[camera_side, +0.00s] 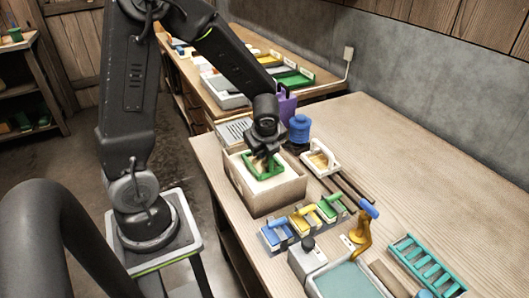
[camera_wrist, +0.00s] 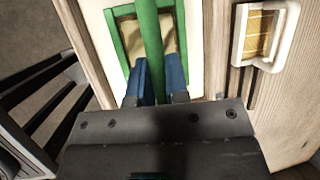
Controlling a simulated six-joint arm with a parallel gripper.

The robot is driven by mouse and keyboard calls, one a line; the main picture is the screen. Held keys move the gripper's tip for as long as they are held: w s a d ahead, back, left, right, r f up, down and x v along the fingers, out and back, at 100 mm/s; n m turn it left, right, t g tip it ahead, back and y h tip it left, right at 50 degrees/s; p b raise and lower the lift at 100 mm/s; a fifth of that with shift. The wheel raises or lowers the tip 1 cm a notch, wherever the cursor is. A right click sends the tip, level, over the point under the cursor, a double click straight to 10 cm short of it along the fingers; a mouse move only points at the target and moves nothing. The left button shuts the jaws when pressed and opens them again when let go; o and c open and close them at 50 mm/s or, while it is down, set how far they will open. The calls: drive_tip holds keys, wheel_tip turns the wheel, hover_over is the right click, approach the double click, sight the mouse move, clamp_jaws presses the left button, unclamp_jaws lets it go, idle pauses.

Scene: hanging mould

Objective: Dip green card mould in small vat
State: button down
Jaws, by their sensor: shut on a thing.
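The green card mould (camera_side: 249,166) has a green frame around a tan mesh and a green bar handle across it. My gripper (camera_side: 265,153) points down and is shut on that handle. In the wrist view the blue fingertips (camera_wrist: 160,72) sit either side of the bar, above the green frame (camera_wrist: 116,38). The mould is over the opening of a small wooden box-shaped vat (camera_side: 277,203), inside its outline, with pale content around it in the wrist view. I cannot tell whether the mould touches the content. My gripper hides part of the mould.
A white-framed mould (camera_side: 318,160) lies right of the vat, beside dark rails. Blue, yellow and green handled blocks (camera_side: 303,218) stand in front. A blue cylinder (camera_side: 299,129) stands behind. A teal-filled tray (camera_side: 345,281) and teal rack (camera_side: 424,263) are nearer. The far-right table is clear.

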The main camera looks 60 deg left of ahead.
drive_tip(key=shift+r, duration=1.75)
